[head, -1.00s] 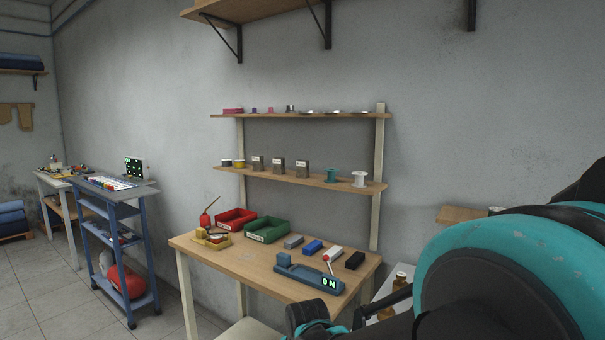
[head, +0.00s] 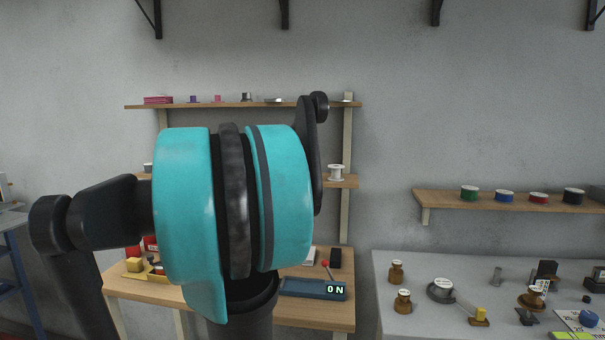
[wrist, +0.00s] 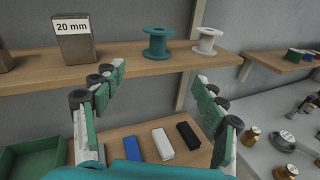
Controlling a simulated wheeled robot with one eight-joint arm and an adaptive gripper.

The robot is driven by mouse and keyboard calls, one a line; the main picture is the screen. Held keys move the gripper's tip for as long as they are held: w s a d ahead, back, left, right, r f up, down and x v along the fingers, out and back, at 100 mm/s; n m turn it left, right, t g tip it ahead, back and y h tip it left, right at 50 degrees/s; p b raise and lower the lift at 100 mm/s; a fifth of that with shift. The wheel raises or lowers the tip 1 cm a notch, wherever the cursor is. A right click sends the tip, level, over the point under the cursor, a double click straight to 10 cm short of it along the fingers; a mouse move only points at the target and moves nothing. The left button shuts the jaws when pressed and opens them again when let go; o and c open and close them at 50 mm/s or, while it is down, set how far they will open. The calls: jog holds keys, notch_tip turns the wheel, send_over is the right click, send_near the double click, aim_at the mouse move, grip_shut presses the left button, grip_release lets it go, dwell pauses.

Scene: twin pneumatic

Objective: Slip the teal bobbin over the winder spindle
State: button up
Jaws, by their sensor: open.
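The teal bobbin (wrist: 157,43) stands upright on the middle wall shelf (wrist: 130,75) in the wrist view. A white bobbin (wrist: 207,41) stands to its right. My gripper (wrist: 159,80) is open and empty, its fingers spread below and in front of the teal bobbin, not touching it. In the head view my arm hides the teal bobbin and the gripper.
A box labelled "20 mm" (wrist: 76,37) stands left of the teal bobbin. Blue (wrist: 129,146), white (wrist: 162,144) and black (wrist: 188,136) blocks lie on the table below. A grey table (head: 385,300) with small metal parts is at the right, under a shelf of spools (head: 504,196).

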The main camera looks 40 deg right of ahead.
jog(key=shift+n+h, duration=0.5)
jog(key=shift+n, duration=0.2)
jog(key=x, duration=0.4)
jog(key=r+x, duration=0.1)
jog(key=x, duration=0.3)
jog(key=r+x, duration=0.1)
jog(key=x, duration=0.3)
jog(key=shift+w+d+r, duration=0.1)
jog(key=shift+w+r, duration=0.05)
jog(key=shift+r, duration=0.05)
jog(key=shift+w+x, duration=0.2)
jog(key=shift+x, duration=2.95)
jog(key=shift+f, duration=0.15)
jog(key=c, duration=1.2)
jog(key=shift+c, duration=0.2)
